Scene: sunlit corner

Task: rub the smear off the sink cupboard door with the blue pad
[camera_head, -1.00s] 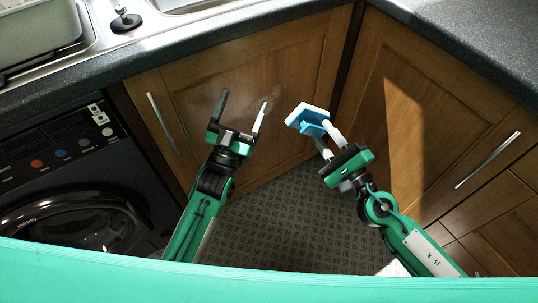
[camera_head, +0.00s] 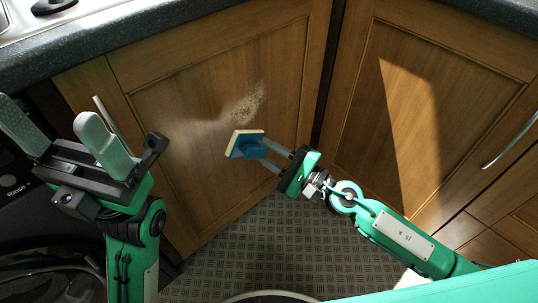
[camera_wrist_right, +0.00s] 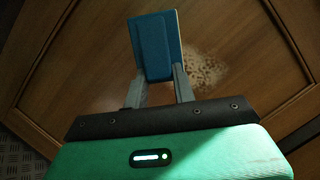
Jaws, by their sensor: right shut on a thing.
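The sink cupboard door (camera_head: 180,90) is brown wood, with a pale speckled smear (camera_head: 246,106) on its panel. The smear also shows in the right wrist view (camera_wrist_right: 207,72), just right of the pad. My right gripper (camera_head: 263,155) is shut on the blue pad (camera_head: 248,148), which has a pale face turned towards the door. The pad is just below the smear in the head view; I cannot tell if it touches the door. The pad fills the top middle of the right wrist view (camera_wrist_right: 157,47). My left gripper (camera_head: 62,135) is open and empty, at the left.
A dark washing machine (camera_head: 20,200) stands at the left, partly behind my left arm. Another wooden cupboard door (camera_head: 385,120) with a sunlit patch is at the right. The dark worktop (camera_head: 130,32) runs above. Patterned floor (camera_head: 250,235) lies clear below.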

